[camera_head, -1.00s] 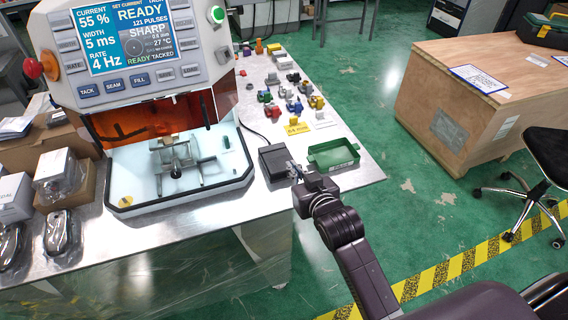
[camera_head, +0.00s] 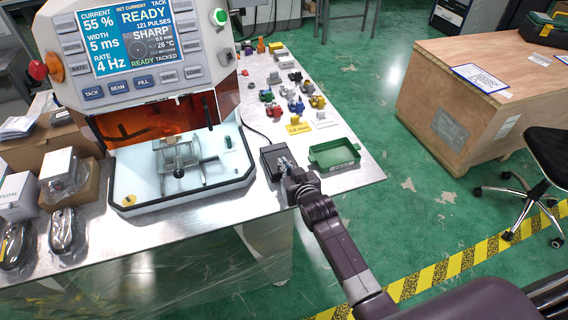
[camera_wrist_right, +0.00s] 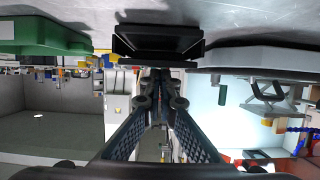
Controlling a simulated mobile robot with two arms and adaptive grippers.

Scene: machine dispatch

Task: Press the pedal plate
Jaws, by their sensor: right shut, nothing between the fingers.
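The pedal (camera_head: 268,158) is a black box-shaped unit on the metal table, between the machine and a green tray. In the right wrist view, the pedal (camera_wrist_right: 158,45) appears upside down as a dark block in front of the fingertips. My right gripper (camera_head: 285,163) is shut and empty, with its fingertips over the right side of the pedal in the head view. The shut fingers also show in the wrist view (camera_wrist_right: 160,78), close to the pedal. I cannot tell whether they touch the plate. My left gripper is not in view.
The green tray (camera_head: 334,164) lies just right of the pedal. The welding machine (camera_head: 125,190) stands to the left, its screen reading READY. Several small coloured parts stand behind, near a yellow card (camera_head: 298,128). The table's front edge lies below the pedal.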

